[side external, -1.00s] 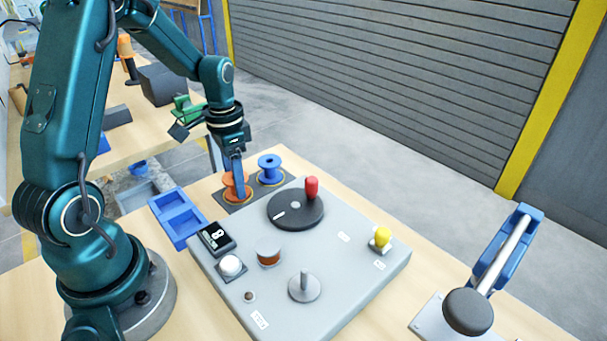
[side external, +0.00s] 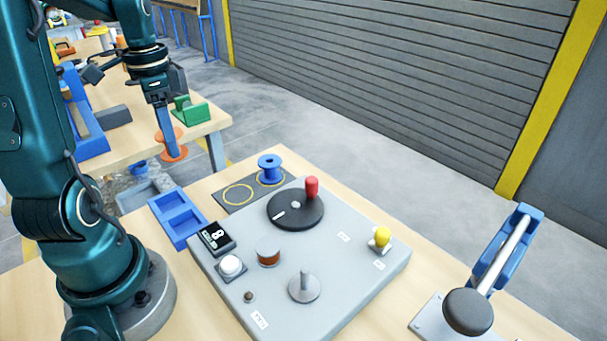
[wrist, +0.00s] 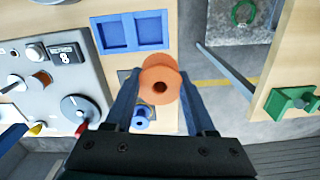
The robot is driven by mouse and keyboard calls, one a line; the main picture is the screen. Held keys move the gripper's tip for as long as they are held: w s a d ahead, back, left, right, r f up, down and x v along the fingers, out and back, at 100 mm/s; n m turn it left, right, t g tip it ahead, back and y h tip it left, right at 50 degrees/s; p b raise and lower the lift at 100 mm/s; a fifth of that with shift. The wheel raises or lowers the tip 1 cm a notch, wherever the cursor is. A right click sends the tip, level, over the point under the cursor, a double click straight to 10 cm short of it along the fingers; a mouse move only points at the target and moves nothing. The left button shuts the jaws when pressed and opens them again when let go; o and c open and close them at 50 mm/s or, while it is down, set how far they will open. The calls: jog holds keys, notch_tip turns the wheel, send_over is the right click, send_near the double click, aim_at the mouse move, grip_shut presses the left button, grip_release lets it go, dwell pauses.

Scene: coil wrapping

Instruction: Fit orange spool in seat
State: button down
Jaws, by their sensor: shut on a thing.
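The orange spool (side external: 182,153) is off the dark mat, held in the air between the fingers of my gripper (side external: 170,150). In the wrist view the spool (wrist: 160,68) sits between both fingers of my gripper (wrist: 160,88), its round flange and centre hole facing the camera. My gripper is shut on it, near the front edge of the back table in the side view. A green bracket (side external: 192,110) stands on that table, right of and beyond the gripper; it also shows in the wrist view (wrist: 292,105). I cannot tell which part is the seat.
A blue spool (side external: 269,170) stands on the dark mat (side external: 238,195), beside an empty yellow ring. A two-pocket blue tray (side external: 178,217) lies nearby. The grey panel (side external: 340,270) carries a crank disc, knobs and a metal post. A blue stand (side external: 92,135) is on the back table.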

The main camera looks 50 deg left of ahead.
jog(key=shift+s+a+r, duration=0.3)
jog(key=shift+s+r, duration=0.15)
jog(key=shift+r, duration=0.05)
jog(key=w+d+r+m, duration=0.1)
jog(key=w+d+m, duration=0.3)
jog(key=d, duration=0.4)
jog(key=w+d+r+m, duration=0.2)
jog(key=w+d+m, duration=0.25)
jog(key=d, duration=0.35)
jog(key=s+d+m, duration=0.2)
jog(key=d+m, duration=0.1)
jog(key=d, duration=0.5)
jog(key=s+d+m, duration=0.2)
jog(key=d+m, duration=0.2)
jog(key=d, duration=0.5)
jog(key=shift+s+d+r, duration=0.25)
jog(key=shift+d+r, duration=0.05)
jog(key=shift+r, duration=0.05)
jog(key=shift+f+m, duration=0.15)
jog(key=shift+m, duration=0.1)
send_over(303, 270)
jog(key=shift+f, duration=2.8)
jog(key=shift+f, duration=2.45)
